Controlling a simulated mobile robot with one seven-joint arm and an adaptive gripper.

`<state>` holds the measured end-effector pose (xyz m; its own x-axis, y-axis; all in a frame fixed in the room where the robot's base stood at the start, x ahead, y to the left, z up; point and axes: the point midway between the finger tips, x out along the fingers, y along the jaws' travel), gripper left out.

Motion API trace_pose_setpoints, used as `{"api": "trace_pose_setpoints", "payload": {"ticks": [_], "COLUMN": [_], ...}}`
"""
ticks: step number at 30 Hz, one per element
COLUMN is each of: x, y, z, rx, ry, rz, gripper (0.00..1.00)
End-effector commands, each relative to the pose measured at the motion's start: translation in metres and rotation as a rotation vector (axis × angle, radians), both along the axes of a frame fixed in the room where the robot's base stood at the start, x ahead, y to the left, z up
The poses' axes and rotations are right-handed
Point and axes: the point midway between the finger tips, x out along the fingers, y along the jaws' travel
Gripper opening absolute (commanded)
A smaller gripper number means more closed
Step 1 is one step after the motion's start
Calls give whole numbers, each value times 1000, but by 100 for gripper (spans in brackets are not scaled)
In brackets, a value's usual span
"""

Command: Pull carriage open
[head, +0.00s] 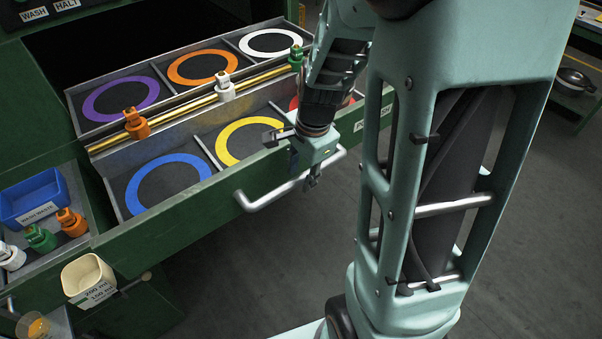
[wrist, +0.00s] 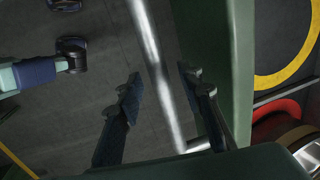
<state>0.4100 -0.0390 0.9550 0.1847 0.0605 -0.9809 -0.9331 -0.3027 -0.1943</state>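The carriage is a green drawer (head: 190,222) standing out from a green cabinet, with coloured rings on its dark floor. A silver bar handle (head: 268,198) runs along its front. My gripper (head: 312,178) points down at the right part of this handle. In the wrist view, my gripper (wrist: 158,76) is open. The handle bar (wrist: 152,60) passes between its two fingers, with gaps on both sides. The right finger lies between the bar and the green front panel (wrist: 218,50).
A brass rail (head: 180,109) with orange, white and green hangers crosses the drawer. At left are a blue bin (head: 34,198), more hangers and a cream cup (head: 88,278). Grey floor (head: 260,270) in front is clear. A shelf with a pan (head: 576,78) stands far right.

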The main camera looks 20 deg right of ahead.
Motion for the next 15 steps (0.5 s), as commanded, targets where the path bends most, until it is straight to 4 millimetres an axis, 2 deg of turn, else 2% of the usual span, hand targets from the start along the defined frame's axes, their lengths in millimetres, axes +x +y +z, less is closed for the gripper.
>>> {"api": "trace_pose_setpoints", "payload": {"ticks": [9,15], "x": [-7,-12], "y": [-3,-4], "z": [44,66], "rx": [-1,0], "ry": [-6,-2], "rz": [0,0], "gripper": [34,34]}}
